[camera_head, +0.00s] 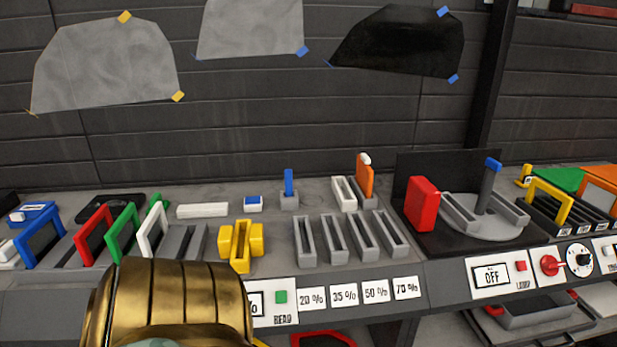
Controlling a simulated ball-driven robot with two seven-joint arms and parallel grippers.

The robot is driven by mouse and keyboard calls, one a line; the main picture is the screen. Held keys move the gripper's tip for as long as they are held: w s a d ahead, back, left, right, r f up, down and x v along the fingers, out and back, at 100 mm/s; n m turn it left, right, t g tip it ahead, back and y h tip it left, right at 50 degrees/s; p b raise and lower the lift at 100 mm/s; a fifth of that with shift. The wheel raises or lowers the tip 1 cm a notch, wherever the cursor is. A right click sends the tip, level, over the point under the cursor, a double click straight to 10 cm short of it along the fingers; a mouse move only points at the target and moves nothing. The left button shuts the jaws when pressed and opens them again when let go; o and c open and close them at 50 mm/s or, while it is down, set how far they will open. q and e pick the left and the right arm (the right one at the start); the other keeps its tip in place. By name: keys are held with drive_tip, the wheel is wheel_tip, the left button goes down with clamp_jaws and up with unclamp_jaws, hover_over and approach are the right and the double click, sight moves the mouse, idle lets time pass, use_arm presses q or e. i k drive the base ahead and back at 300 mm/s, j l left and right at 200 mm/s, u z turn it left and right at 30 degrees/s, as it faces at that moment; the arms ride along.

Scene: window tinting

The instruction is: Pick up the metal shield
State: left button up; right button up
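I cannot pick out with certainty which thing is the metal shield. A dark upright panel (405,172) stands behind a round grey turntable (480,229) at the right of the bench. A red block (422,204) stands at the turntable's left side, and a dark post with a blue top (489,185) rises from it. A large rounded gold part fills the lower left foreground and hides some of the bench front. Neither gripper's fingers show in the head view.
On the bench (345,278) stand coloured frames (95,236), a yellow holder (240,247), several grey slotted holders (333,240) and an orange piece (365,180). Controls (549,265) line the front right. A grey tray (535,311) sits below. Film sheets (105,68) hang on the wall.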

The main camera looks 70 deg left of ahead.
sight(364, 174)
drive_tip(key=u, duration=1.75)
